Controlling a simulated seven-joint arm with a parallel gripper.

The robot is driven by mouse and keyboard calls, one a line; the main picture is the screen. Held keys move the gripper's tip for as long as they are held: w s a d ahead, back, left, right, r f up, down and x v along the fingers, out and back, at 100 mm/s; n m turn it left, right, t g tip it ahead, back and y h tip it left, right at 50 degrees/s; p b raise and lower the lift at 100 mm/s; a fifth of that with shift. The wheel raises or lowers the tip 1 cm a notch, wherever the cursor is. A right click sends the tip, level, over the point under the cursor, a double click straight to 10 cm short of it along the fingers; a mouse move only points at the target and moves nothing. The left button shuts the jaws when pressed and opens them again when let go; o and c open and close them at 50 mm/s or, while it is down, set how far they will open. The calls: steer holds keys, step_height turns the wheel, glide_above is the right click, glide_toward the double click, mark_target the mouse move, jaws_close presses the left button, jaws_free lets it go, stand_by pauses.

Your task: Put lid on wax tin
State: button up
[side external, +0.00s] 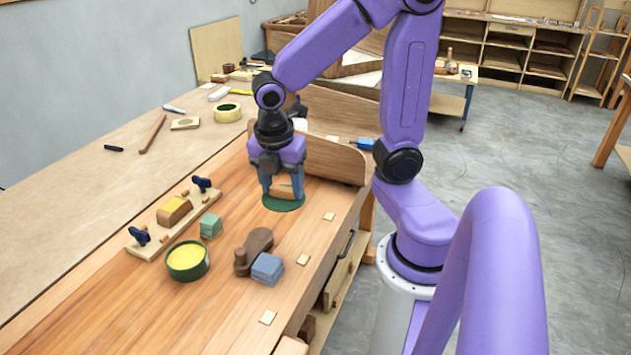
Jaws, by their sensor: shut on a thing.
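The wax tin (187,262) is a round dark green tin, open at the top, with yellow wax inside. It stands upright on the bench at the left front. The lid (284,204) is a flat dark green disc farther back and to the right of the tin. My gripper (284,191) points down over the lid and is shut on it, with a wood-coloured piece showing between the fingers. I cannot tell whether the lid touches the bench or is just above it.
A green block (211,226), a brown wooden tool (254,250) and a blue-grey block (267,269) stand nearby. A curved wooden panel (335,160) rises behind my gripper.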

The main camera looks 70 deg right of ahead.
steer(key=w+a+f+n, duration=0.1)
steer(key=w+a+f, duration=0.1)
steer(key=w+a, duration=0.6)
steer(key=w+a+f+n, duration=0.2)
steer(key=w+a, duration=0.4)
steer(key=w, duration=0.3)
steer(key=shift+d+f, duration=0.15)
steer(key=shift+f, duration=2.35)
steer(key=shift+f, duration=0.8)
stand_by(0.3)
steer(key=o, duration=1.3)
steer(key=shift+o, duration=0.2)
steer(key=shift+r, duration=0.1)
step_height(320, 180, up, 8)
stand_by(0.4)
